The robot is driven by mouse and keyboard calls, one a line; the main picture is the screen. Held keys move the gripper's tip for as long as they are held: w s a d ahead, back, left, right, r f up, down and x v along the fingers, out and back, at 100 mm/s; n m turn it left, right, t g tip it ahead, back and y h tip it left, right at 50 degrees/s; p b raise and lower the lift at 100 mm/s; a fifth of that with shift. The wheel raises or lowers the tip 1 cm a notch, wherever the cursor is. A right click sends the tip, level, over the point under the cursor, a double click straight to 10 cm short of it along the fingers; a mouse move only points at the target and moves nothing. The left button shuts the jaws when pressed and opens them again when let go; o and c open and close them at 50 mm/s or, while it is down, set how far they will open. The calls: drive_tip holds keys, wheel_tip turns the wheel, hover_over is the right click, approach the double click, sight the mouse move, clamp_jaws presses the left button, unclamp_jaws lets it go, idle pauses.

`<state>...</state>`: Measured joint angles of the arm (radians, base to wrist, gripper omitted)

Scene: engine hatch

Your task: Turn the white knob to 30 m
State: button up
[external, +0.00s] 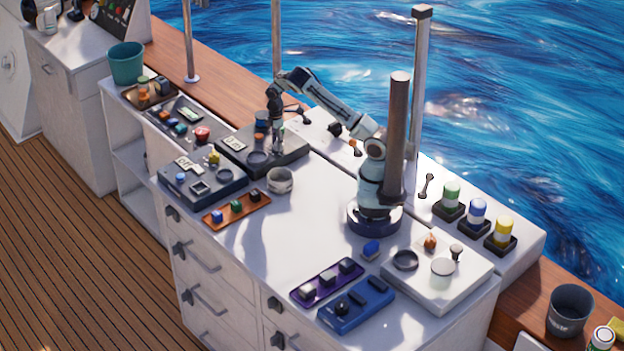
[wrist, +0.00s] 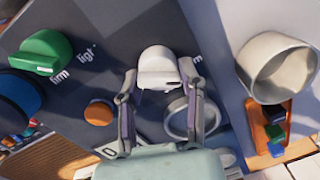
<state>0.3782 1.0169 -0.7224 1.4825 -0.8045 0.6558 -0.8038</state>
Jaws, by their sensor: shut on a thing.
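The white knob (wrist: 158,68) stands on a dark panel (wrist: 115,35) in the wrist view, between the fingertips of my gripper (wrist: 159,78). My gripper is shut on it. Printed lettering shows beside the knob, with an "m" near its right side, but the full scale and the knob's exact setting cannot be read. In the external view my gripper (external: 277,138) reaches down onto the dark panel (external: 290,158) at the rear of the counter. The white knob cannot be made out clearly there.
A green knob (wrist: 40,52), a blue knob (wrist: 14,96), an orange button (wrist: 98,112) and a grey ring (wrist: 192,128) sit close around my fingers. A white cup (wrist: 253,78) stands beside the panel. The counter middle (external: 310,215) is clear.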

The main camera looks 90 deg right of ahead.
drive_tip(key=shift+m, duration=0.4)
drive_tip(key=m, duration=0.5)
drive_tip(key=shift+d+m, duration=0.2)
drive_tip(key=shift+m, duration=0.1)
drive_tip(key=m, duration=0.5)
drive_tip(key=shift+d+t, duration=0.15)
drive_tip(key=shift+t, duration=0.15)
drive_tip(key=shift+s+m, duration=0.1)
drive_tip(key=shift+m, duration=0.3)
drive_tip(key=o, duration=1.1)
